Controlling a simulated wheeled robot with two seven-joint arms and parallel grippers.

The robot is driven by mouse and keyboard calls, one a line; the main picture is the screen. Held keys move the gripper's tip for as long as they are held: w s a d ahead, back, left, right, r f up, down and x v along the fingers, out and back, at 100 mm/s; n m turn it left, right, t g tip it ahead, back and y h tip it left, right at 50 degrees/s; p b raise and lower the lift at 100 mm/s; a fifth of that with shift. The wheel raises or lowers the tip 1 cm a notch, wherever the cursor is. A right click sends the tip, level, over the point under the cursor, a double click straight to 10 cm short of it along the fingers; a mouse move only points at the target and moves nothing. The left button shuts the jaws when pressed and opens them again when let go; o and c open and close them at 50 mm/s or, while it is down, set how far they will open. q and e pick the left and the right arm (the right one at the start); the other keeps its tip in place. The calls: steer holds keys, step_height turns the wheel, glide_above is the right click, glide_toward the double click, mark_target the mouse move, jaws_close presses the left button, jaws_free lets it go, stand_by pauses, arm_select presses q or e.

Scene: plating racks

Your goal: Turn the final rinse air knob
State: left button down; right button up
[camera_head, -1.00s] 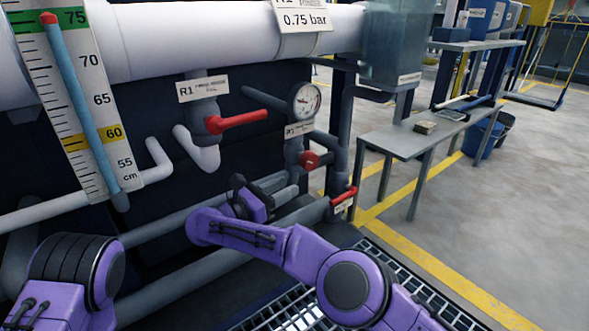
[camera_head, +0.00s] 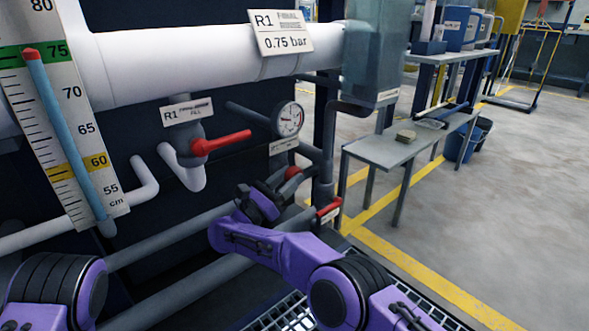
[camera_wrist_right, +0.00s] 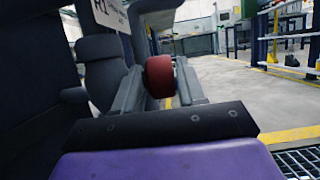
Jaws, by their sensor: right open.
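The round red knob (camera_head: 292,173) sits below the pressure gauge on a grey pipe in the head view, partly hidden by my right gripper. My right gripper (camera_head: 266,192) is open, just in front of and left of the knob in that view. In the right wrist view the red knob (camera_wrist_right: 159,76) appears between the two fingers of my right gripper (camera_wrist_right: 158,85). I cannot tell whether either finger touches it. My left gripper is out of view; only part of my left arm shows at the lower left.
A red lever valve (camera_head: 220,142) is up and left of the gripper. A second red handle (camera_head: 328,208) is low on the right. The gauge (camera_head: 289,119) is above the knob. Grey pipes (camera_head: 190,285) run below. A metal table (camera_head: 385,148) stands to the right.

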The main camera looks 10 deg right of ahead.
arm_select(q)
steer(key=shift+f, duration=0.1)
arm_select(e)
steer(key=shift+x, duration=1.05)
steer(key=shift+c, duration=0.3)
